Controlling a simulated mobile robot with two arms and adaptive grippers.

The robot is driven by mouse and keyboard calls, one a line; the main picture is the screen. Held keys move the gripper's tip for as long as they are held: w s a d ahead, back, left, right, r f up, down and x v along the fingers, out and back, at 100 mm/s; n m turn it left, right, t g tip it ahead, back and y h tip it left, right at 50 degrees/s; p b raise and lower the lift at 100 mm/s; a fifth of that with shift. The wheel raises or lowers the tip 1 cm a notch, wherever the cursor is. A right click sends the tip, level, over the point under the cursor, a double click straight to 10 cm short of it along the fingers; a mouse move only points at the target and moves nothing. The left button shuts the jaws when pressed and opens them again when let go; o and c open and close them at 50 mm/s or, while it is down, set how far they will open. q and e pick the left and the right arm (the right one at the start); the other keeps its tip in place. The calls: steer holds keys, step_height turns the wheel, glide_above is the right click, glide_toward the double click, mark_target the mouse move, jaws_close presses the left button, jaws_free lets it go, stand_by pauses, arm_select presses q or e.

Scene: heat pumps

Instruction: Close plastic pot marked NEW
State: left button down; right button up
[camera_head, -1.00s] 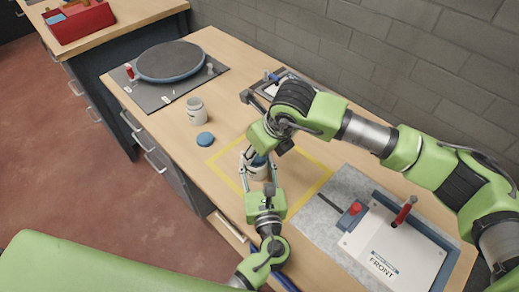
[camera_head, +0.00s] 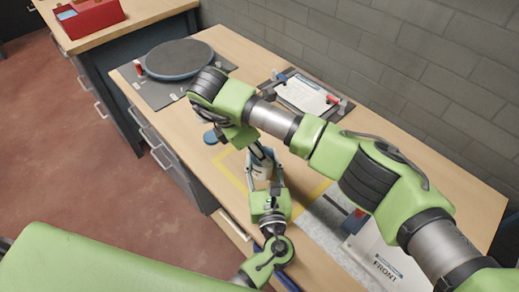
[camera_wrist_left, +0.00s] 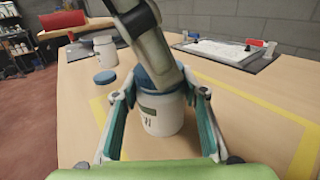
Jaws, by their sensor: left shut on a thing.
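A white pot (camera_wrist_left: 162,115) with a label too small to read stands inside the yellow outline, a blue lid (camera_wrist_left: 152,80) at its top. It also shows in the head view (camera_head: 261,172). I cannot tell whether the lid is seated. My left gripper (camera_wrist_left: 160,97) is shut around the pot's sides. My right gripper (camera_head: 243,137) reaches down at the lid from above; its fingers are mostly hidden. A second white pot (camera_wrist_left: 106,50) stands open behind, with a blue lid (camera_wrist_left: 105,76) on the table near it; this lid also shows in the head view (camera_head: 212,137).
A round dark turntable (camera_head: 180,59) lies at the far left of the bench. A framed panel (camera_head: 303,96) is by the wall, and a white FRONT plate (camera_head: 378,256) at the right. A red bin (camera_head: 89,17) sits on the other bench.

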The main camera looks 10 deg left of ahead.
steer(key=o, duration=0.7)
steer(key=shift+o, duration=0.2)
steer(key=shift+r, duration=0.1)
steer(key=shift+r, duration=2.2)
steer(key=shift+c, duration=0.4)
